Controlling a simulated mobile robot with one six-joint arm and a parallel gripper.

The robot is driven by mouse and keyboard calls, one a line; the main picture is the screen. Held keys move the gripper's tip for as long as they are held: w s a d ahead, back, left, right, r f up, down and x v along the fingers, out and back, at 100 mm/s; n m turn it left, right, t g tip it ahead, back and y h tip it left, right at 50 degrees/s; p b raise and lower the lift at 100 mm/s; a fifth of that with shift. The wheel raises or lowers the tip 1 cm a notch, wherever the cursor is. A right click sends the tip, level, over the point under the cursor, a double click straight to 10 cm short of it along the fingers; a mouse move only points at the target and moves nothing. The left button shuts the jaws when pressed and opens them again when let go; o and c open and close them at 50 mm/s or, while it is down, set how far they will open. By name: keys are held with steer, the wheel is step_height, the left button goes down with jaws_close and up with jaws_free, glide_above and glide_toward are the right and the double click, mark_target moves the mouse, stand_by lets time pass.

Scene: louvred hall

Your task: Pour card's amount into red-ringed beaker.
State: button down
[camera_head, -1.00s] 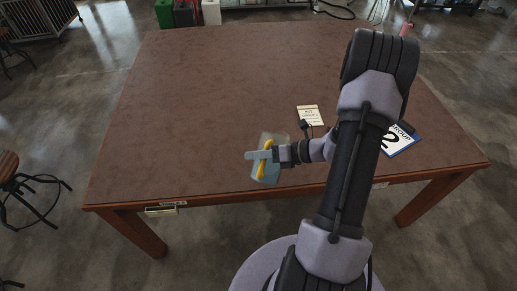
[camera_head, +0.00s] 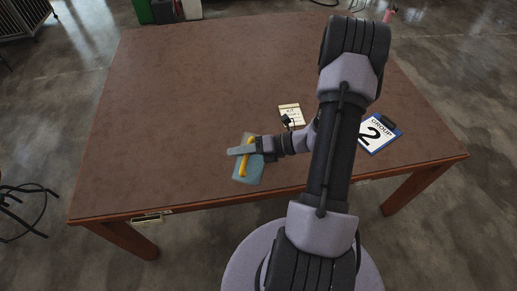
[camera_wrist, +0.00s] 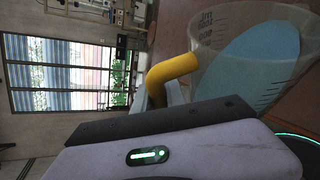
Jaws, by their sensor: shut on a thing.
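My gripper (camera_head: 240,150) is shut on the yellow handle (camera_head: 247,150) of a clear jug (camera_head: 248,171). The jug holds blue liquid and hangs near the table's front edge. In the wrist view the jug (camera_wrist: 205,60) fills the upper right, with dark scale marks on its wall and the blue liquid (camera_wrist: 255,62) inside. A small cream card (camera_head: 291,112) headed "KIT" lies on the table behind my wrist; its smaller lines are too small to read. I see no red-ringed beaker; my arm covers part of the table.
A stool (camera_head: 22,205) stands on the floor at left.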

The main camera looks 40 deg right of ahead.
steer(key=shift+a, duration=0.1)
steer(key=shift+w+d+r, duration=0.15)
steer(key=shift+w+d, duration=0.05)
steer(key=shift+d, duration=0.3)
stand_by(0.4)
steer(key=shift+d+r+p, duration=0.1)
steer(key=shift+r+p, duration=0.2)
steer(key=shift+p, duration=0.2)
steer(key=shift+w+d+r+m+y+p, duration=0.25)
steer(key=shift+r+m+y+p, duration=0.2)
steer(key=shift+p, duration=0.25)
stand_by(1.7)
steer(key=shift+f, duration=0.1)
